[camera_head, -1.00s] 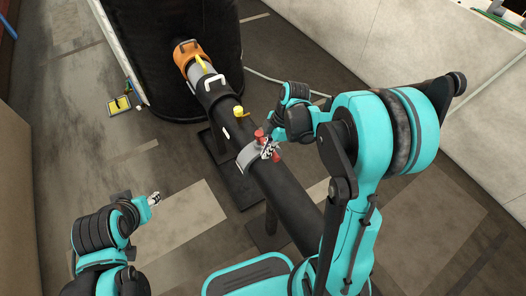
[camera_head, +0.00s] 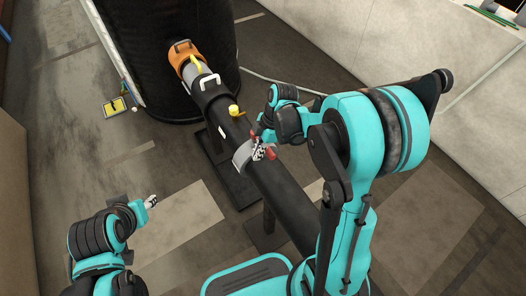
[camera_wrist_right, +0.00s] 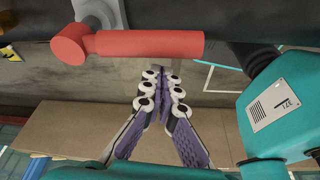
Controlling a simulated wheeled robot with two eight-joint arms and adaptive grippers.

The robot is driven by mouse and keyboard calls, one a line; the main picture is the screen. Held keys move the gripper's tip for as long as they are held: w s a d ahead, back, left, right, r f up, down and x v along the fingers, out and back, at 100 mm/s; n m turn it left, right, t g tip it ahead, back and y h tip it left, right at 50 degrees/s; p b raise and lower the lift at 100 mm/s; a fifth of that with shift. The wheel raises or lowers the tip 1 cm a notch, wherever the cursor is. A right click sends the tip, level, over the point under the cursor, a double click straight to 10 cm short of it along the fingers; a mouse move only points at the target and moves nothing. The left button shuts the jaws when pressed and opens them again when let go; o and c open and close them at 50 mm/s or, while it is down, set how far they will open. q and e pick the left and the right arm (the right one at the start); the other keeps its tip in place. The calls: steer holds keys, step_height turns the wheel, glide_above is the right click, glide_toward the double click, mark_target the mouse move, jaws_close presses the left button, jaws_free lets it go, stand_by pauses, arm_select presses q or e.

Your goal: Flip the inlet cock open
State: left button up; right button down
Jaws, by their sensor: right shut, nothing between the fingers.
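The red cock lever (camera_head: 271,153) sits on a grey collar around the dark pipe; I take it for the inlet cock. In the right wrist view the lever (camera_wrist_right: 140,44) lies crosswise at the top, its thick round end at left, attached to a grey bracket (camera_wrist_right: 98,14). My right gripper (camera_head: 262,149) is beside it and partly hides it in the head view. Its fingers (camera_wrist_right: 160,72) are shut and empty, tips just below the lever; I cannot tell whether they touch it. My left gripper (camera_head: 151,201) is low at left, far from the pipe, too small to read.
The dark pipe (camera_head: 284,205) runs from a big black tank (camera_head: 165,60) towards me. A yellow-black item (camera_head: 114,106) lies on the floor.

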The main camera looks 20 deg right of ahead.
steer(key=a+p+v, duration=0.1)
steer(key=p+v, duration=0.3)
steer(key=v, duration=0.5)
steer(key=shift+w+a+r, duration=0.25)
steer(key=shift+a+r, duration=0.05)
steer(key=shift+r, duration=0.1)
steer(key=s+a+r+m+t+h, duration=0.1)
steer(key=s+r+m+t+h, duration=0.2)
steer(key=s+m, duration=0.9)
step_height(320, 180, up, 4)
steer(key=m+t, duration=0.4)
steer(key=m, duration=0.1)
steer(key=shift+s+m+h, duration=0.15)
steer(key=shift+m+h, duration=0.15)
steer(key=shift+a+f, duration=0.1)
steer(key=shift+f, duration=0.05)
